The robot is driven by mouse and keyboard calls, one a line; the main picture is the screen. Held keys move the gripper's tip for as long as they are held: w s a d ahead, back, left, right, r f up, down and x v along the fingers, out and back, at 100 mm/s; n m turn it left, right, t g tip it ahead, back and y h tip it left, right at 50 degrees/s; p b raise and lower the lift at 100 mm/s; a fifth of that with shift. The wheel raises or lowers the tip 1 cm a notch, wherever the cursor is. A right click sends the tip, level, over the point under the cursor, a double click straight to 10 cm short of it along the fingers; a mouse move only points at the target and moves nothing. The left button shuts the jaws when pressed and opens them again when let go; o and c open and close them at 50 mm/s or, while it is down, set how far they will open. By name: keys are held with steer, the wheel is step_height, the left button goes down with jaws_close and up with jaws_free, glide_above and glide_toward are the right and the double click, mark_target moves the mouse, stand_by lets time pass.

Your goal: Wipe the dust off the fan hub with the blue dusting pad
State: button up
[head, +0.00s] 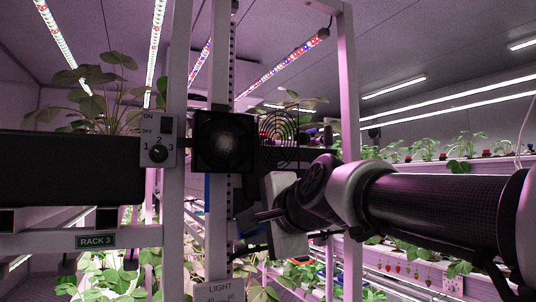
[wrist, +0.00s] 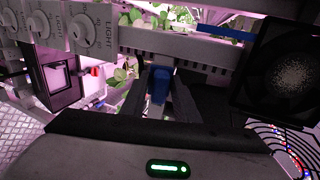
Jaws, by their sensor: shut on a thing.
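The fan (head: 207,158) is a square black housing on the rack post, with a pale, dusty-looking round hub (head: 224,140) at its centre. In the wrist view the hub (wrist: 290,75) shows as a grey speckled patch at the right. The fan's round wire guard (head: 279,138) is swung open to the right. My gripper (wrist: 161,100) is shut on the blue dusting pad (wrist: 160,86), which sits between the fingers. It is below and to the right of the fan in the head view, apart from the hub. There, the pad cannot be clearly made out.
A switch box (head: 158,140) with a numbered knob is left of the fan. A LIGHT panel (head: 220,291) is below; its knobs (wrist: 82,33) show in the wrist view. Rack posts (head: 349,90) and plants (head: 110,275) stand close around. A blue strip (wrist: 224,31) lies near the fan.

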steer(key=s+a+r+t+y+b, duration=0.1)
steer(key=s+r+t, duration=0.1)
steer(key=s+r, duration=0.5)
steer(key=s+a+r+t+y+b, duration=0.1)
steer(key=s+r, duration=0.4)
steer(key=r, duration=0.5)
steer(key=shift+f+p+x, duration=0.15)
steer(key=shift+p+x, duration=0.45)
steer(key=shift+x, duration=1)
steer(key=shift+f+p+x, duration=0.15)
steer(key=shift+p+x, duration=0.4)
steer(key=shift+x, duration=1)
steer(key=shift+x, duration=0.9)
